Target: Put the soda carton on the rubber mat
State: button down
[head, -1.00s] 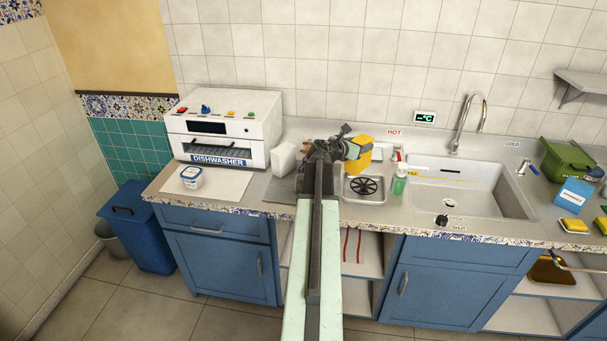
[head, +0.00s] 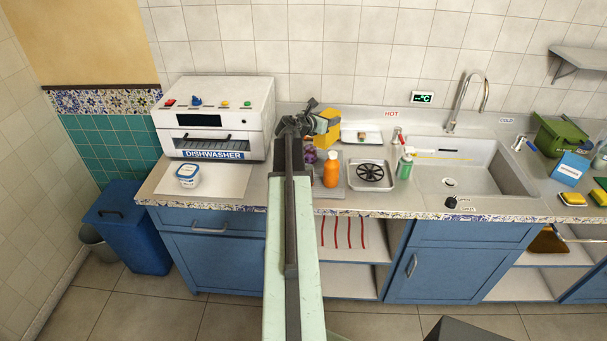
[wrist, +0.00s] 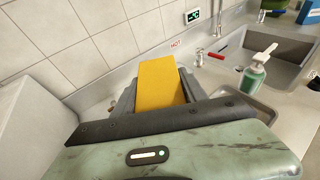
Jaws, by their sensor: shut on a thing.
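A yellow carton (head: 327,128), which I take to be the soda carton, is held at the end of my arm above the back of the counter. It also fills the middle of the wrist view (wrist: 161,82), tilted between the jaws. My gripper (head: 314,121) is shut on it. A grey mat (head: 343,189), which looks like the rubber mat, lies on the counter below and nearer the front edge. My arm hides its left part. The carton is clear of the mat.
An orange bottle (head: 331,170) stands at the mat. A metal tray with a black round grate (head: 371,174) is just right. A white tray (head: 374,138) lies behind. The dishwasher (head: 213,122) stands left; a green soap bottle (head: 405,168) and the sink (head: 455,178) are right.

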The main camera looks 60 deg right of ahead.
aim_at(324, 147)
jog(key=f+b, duration=0.1)
jog(key=f, duration=0.1)
jog(key=shift+w+f+b, duration=0.3)
jog(key=shift+f+b, duration=0.1)
jog(key=shift+w+f, duration=0.1)
jog(key=shift+w, duration=0.2)
jog(key=f+b, duration=0.6)
jog(key=b, duration=0.1)
jog(key=f+b, duration=0.3)
jog(key=f, duration=0.1)
jog(key=shift+s+f, duration=0.1)
jog(key=shift+s, duration=0.15)
jog(key=c, duration=0.9)
grip_release()
